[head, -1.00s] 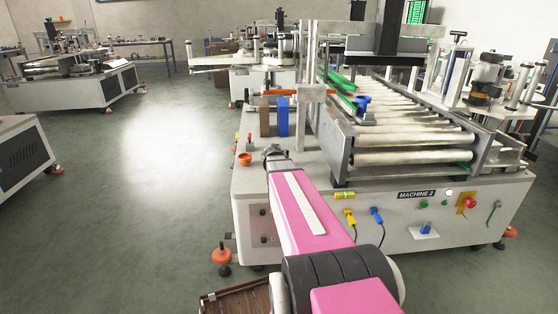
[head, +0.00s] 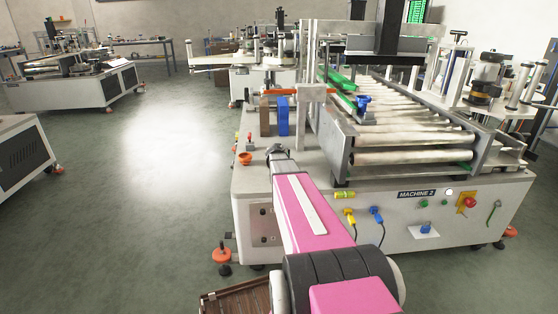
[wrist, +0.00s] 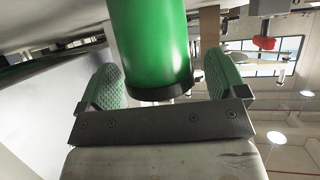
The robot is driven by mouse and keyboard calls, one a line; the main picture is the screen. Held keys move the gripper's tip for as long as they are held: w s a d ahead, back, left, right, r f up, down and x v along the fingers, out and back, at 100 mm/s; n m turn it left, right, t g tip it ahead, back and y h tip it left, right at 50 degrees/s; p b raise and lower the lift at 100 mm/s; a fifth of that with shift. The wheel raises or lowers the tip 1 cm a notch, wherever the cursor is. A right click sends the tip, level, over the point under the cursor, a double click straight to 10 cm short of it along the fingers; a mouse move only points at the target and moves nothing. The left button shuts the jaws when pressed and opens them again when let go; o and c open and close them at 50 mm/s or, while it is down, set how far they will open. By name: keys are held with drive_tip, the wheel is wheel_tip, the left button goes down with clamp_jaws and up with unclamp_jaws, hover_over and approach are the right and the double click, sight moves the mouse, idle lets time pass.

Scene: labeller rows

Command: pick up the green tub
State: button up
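The green tub (wrist: 150,42) fills the upper middle of the wrist view, a smooth green cylinder with a dark rim at its near end. My gripper (wrist: 162,72) shows two green textured finger pads, one on each side of the tub. The pads are wide apart, with a narrow gap visible on the right side, so the gripper looks open. I cannot tell how deep the tub sits between the pads. In the head view my pink arm reaches to the left front of the machine table; the fingers and the tub cannot be made out there.
The Machine 2 table (head: 400,210) carries a roller conveyor (head: 410,140) on its right. A blue block (head: 283,117) and a brown block (head: 265,118) stand just beyond my arm's end. A small orange cup (head: 245,158) is at the table's left edge. Open floor lies left.

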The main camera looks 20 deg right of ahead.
drive_tip(key=c, duration=0.9)
